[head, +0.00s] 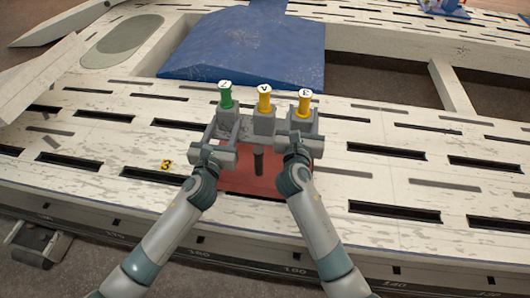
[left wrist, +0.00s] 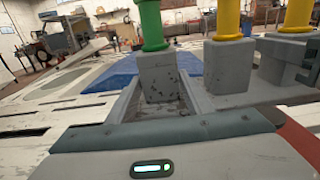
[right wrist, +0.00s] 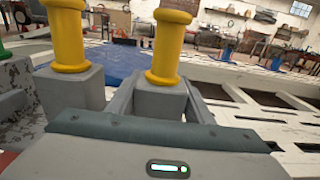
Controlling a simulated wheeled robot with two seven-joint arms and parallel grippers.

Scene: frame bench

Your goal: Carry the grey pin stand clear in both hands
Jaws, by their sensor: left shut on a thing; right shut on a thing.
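The grey pin stand (head: 264,124) is in the middle of the head view, with one green pin (head: 225,96) at its left and two yellow pins (head: 264,100) (head: 304,104) at its middle and right. The pins stand upright in grey blocks and have white, marked tops. My left gripper (head: 222,146) is shut on the stand's left end, and my right gripper (head: 299,147) is shut on its right end. The left wrist view shows the green pin (left wrist: 151,25) close up; the right wrist view shows a yellow pin (right wrist: 168,47).
A blue sheet-like piece (head: 245,50) lies beyond the stand. The slotted surface to the right is free.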

